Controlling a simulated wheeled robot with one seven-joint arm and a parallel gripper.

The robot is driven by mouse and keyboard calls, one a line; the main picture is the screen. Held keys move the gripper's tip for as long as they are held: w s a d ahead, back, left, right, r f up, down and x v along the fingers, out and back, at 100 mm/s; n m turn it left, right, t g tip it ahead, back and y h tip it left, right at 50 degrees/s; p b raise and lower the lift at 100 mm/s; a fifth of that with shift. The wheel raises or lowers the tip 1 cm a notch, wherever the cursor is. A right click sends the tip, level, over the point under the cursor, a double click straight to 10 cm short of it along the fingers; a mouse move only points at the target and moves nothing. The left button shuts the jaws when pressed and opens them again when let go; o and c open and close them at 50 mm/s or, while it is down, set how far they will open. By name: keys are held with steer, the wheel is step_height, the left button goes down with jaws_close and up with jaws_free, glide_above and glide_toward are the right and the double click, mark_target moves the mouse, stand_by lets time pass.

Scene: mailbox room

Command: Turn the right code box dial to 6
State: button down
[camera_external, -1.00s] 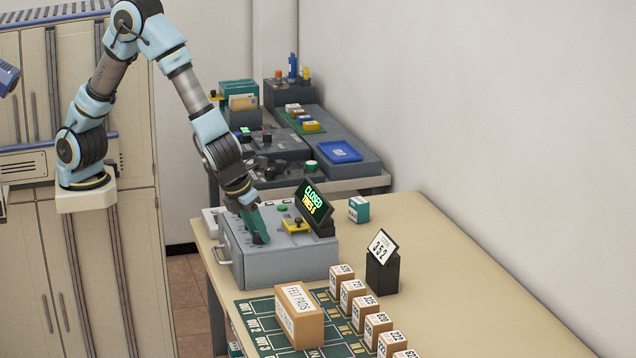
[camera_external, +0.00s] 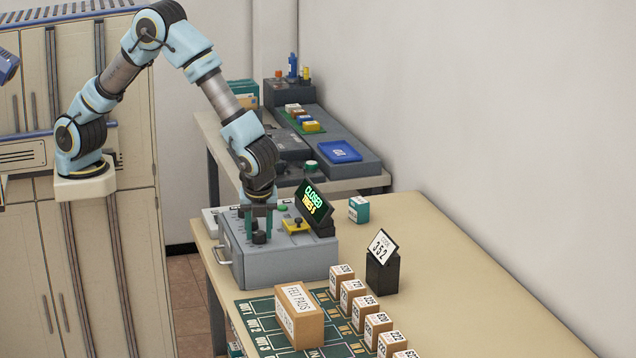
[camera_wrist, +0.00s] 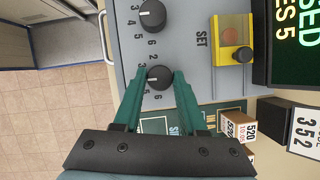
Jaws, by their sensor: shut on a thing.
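The grey code box (camera_external: 285,268) sits on the table's left end, with a row of black dials and a display (camera_external: 314,203) reading CLOSED, TRIES 5. My gripper (camera_external: 260,229) points down over the dial nearest the viewer (camera_external: 259,238). In the wrist view, the green fingers of my gripper (camera_wrist: 159,82) are shut on this black dial (camera_wrist: 159,76), one on each side. Numbers, including a 6, are printed around it; its exact setting is hard to read. Another dial (camera_wrist: 152,14) stands free beside it, with a white pointer line.
A yellow slider (camera_external: 296,226) is on the box top beside the dials. A black stand holds a card reading CODE 352 (camera_external: 382,246). A FELT PADS carton (camera_external: 299,313) and several small numbered boxes stand on the green mat. The table's right side is clear.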

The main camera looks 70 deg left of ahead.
steer(key=n+g, duration=0.1)
steer(key=n, duration=0.2)
steer(key=shift+w+n, duration=0.1)
steer(key=shift+n, duration=0.3)
steer(key=n+g, duration=0.1)
steer(key=n, duration=0.2)
steer(key=shift+w+n+g, duration=0.1)
steer(key=shift+n+g, duration=0.2)
steer(key=shift+g, duration=0.1)
steer(key=n+g+h, duration=0.1)
steer(key=n, duration=0.3)
steer(key=shift+w+a, duration=0.1)
steer(key=shift+n+g+h, duration=0.6)
steer(key=shift+n+h, duration=0.1)
steer(key=shift+n, duration=1.1)
steer(key=shift+c, duration=2.3)
jaws_free()
steer(key=shift+w, duration=0.1)
